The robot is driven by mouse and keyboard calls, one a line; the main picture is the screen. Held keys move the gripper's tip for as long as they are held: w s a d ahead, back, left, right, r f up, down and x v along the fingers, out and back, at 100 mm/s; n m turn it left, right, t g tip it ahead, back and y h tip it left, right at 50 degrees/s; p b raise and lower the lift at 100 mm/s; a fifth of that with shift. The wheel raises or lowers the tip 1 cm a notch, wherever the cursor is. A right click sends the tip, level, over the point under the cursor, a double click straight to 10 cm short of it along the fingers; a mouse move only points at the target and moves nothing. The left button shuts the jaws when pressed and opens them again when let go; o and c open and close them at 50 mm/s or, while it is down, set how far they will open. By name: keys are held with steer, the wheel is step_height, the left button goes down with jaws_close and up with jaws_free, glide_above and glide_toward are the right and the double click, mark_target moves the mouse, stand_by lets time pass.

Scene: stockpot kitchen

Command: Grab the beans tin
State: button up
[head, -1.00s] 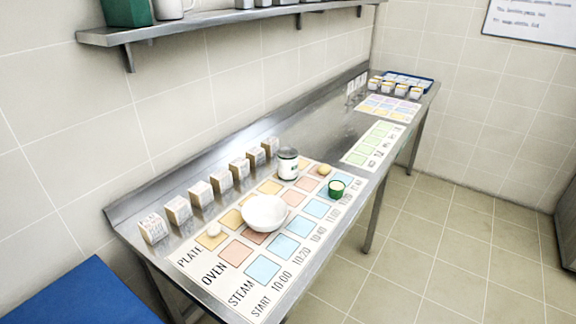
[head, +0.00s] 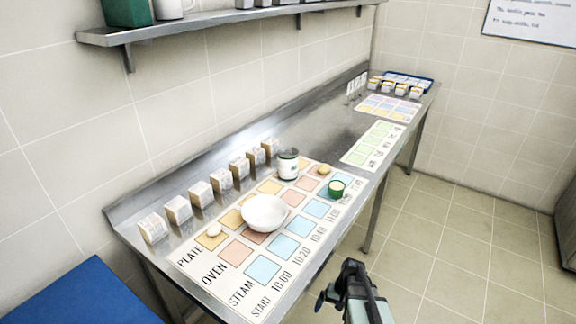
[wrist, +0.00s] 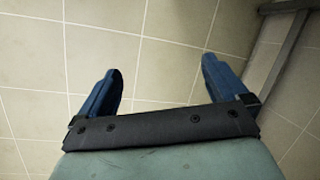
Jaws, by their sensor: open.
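The beans tin, which I take to be the white can with dark green bands (head: 288,165), stands upright on the printed mat on the steel counter in the head view. Its label is too small to read. My gripper (head: 338,277) is low in the head view, in front of the counter and well apart from the tin. In the wrist view my gripper (wrist: 158,88) has its two blue fingers wide apart with only floor tiles between them.
A white bowl (head: 264,213) and a green cup (head: 337,187) stand near the tin. Several small cartons (head: 200,194) line the counter's back. A blue-rimmed tray (head: 427,81) is at the far end. A shelf (head: 230,22) hangs above. The floor in front is clear.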

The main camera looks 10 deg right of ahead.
steer(key=w+d+r+m+t, duration=0.1)
steer(key=w+d+r+t, duration=0.2)
steer(key=w+d+r, duration=0.65)
steer(key=w+d+r+m+t, duration=0.1)
steer(key=w+d+r+t, duration=0.1)
steer(key=w+d+r, duration=0.55)
steer(key=w+d+r+m+t, duration=0.1)
steer(key=w+d+r+t, duration=0.1)
steer(key=d+r, duration=0.9)
step_height(320, 180, up, 26)
steer(key=n+t+h, duration=0.1)
steer(key=n+h, duration=0.2)
steer(key=n, duration=0.4)
glide_above(287, 152)
steer(key=s, duration=0.5)
steer(key=x, duration=0.8)
steer(key=shift+d, duration=0.1)
steer(key=shift+w+d+f, duration=0.1)
steer(key=shift+f, duration=0.65)
steer(key=x, duration=0.4)
steer(key=shift+s+d+f, duration=0.2)
